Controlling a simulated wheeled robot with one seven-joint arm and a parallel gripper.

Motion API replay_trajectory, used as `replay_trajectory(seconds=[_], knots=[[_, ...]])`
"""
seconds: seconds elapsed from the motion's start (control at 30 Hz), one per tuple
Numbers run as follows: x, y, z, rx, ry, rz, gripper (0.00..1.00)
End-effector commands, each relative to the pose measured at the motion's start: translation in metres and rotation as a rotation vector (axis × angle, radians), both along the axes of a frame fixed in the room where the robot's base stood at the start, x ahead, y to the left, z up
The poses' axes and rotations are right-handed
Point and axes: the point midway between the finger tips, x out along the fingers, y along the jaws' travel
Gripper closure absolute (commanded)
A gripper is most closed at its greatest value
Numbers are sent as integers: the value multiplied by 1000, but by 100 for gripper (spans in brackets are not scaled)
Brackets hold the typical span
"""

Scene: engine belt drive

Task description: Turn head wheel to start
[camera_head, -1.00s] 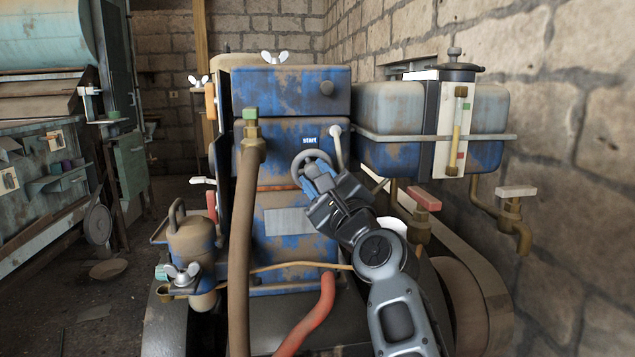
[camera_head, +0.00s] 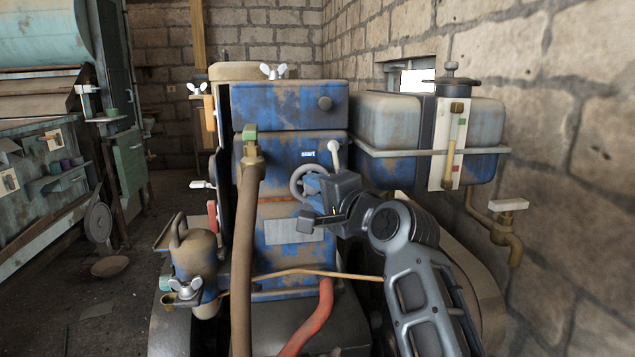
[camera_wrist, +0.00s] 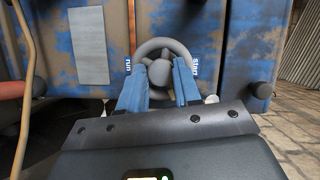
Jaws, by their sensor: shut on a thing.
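The head wheel is a small grey handwheel (camera_head: 299,186) on the front of the blue, rust-stained engine (camera_head: 290,150), just below the "start" label (camera_head: 308,154). My gripper (camera_head: 314,190) reaches it from the right and covers its right part. In the wrist view the wheel (camera_wrist: 150,53) shows with a round hub, and my gripper's two blue fingers (camera_wrist: 160,84) are shut on it, one on either side of the hub. A "run" label (camera_wrist: 128,66) is left of the wheel and a "start" label (camera_wrist: 195,67) is right of it.
A light-coloured lever (camera_head: 335,153) stands close above my gripper. A tank (camera_head: 385,125) is at the upper right, with a pipe and tap (camera_head: 508,225) below it. A brown hose (camera_head: 246,230) and a red hose (camera_head: 312,318) run down in front of the engine.

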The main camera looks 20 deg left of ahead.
Motion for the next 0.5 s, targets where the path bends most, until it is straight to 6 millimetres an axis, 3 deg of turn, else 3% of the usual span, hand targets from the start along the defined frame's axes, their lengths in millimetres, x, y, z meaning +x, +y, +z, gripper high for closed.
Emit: replay_trajectory(seconds=[0.5], knots=[[-2,2,5,-409,-271,3,98]])
